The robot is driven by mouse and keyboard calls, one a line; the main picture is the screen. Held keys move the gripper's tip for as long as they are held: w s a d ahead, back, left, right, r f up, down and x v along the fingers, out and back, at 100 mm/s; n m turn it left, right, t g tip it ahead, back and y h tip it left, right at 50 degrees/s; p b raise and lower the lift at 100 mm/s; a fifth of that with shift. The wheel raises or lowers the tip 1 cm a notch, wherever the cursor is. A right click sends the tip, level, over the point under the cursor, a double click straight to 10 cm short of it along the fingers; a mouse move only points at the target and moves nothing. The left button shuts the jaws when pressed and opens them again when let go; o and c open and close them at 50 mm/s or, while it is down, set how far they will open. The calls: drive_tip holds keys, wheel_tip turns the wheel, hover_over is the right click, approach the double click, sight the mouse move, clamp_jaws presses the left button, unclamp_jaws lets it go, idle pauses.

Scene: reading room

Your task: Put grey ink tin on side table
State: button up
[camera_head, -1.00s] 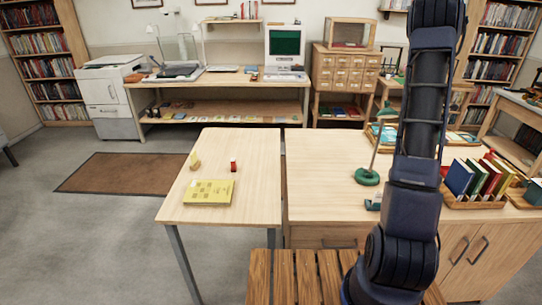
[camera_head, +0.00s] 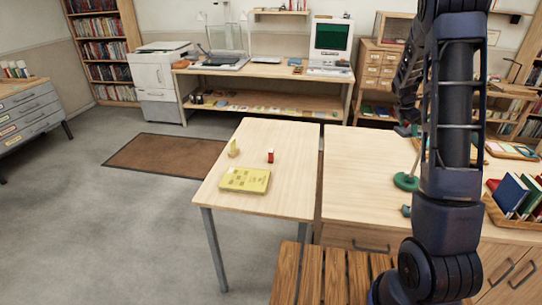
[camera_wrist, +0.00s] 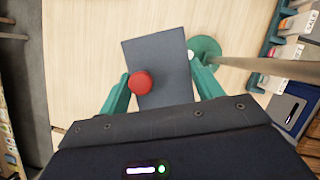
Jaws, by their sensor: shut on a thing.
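The grey ink tin (camera_wrist: 162,58) shows in the wrist view as a flat grey box with a round red cap. My gripper (camera_wrist: 158,76) has its green fingers on either side of the tin and is shut on it. Below it are a light wood top and a green lamp base (camera_wrist: 205,47). In the head view my arm hides most of the gripper, and I cannot make out the tin. A light wood table (camera_head: 265,138) with grey legs stands left of the wooden counter (camera_head: 355,165); I cannot tell whether it is the side table.
The light table holds a yellow book (camera_head: 245,180), a small red item (camera_head: 270,156) and a small yellow item (camera_head: 234,148). A slatted wooden seat (camera_head: 312,275) is in front. Books in a rack (camera_head: 515,195) stand right. Floor on the left is open, with a brown mat (camera_head: 165,155).

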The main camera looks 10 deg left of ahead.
drive_tip(key=s+a+n+t, duration=0.1)
drive_tip(key=s+a+n, duration=0.15)
drive_tip(key=a, duration=1.05)
drive_tip(key=s+a+n, duration=0.2)
drive_tip(key=s+a, duration=0.1)
drive_tip(key=a, duration=0.9)
drive_tip(key=s+a+n+t+y, duration=0.1)
drive_tip(key=s+a+n, duration=0.1)
drive_tip(key=s+a, duration=0.7)
drive_tip(key=s+a+n+y, duration=0.1)
drive_tip(key=s+a+n, duration=0.1)
drive_tip(key=s+a, duration=0.75)
drive_tip(key=f, duration=0.6)
drive_tip(key=w+a+f, duration=0.1)
drive_tip(key=f, duration=0.6)
drive_tip(key=w+a+f, duration=0.1)
drive_tip(key=f, duration=0.6)
drive_tip(key=shift+w+a, duration=0.15)
drive_tip(key=shift+a, duration=0.1)
drive_tip(key=shift+f, duration=0.15)
drive_tip(key=o, duration=1.3)
drive_tip(key=v, duration=1.2)
drive_tip(key=shift+s+d, duration=0.2)
drive_tip(key=shift+d, duration=0.05)
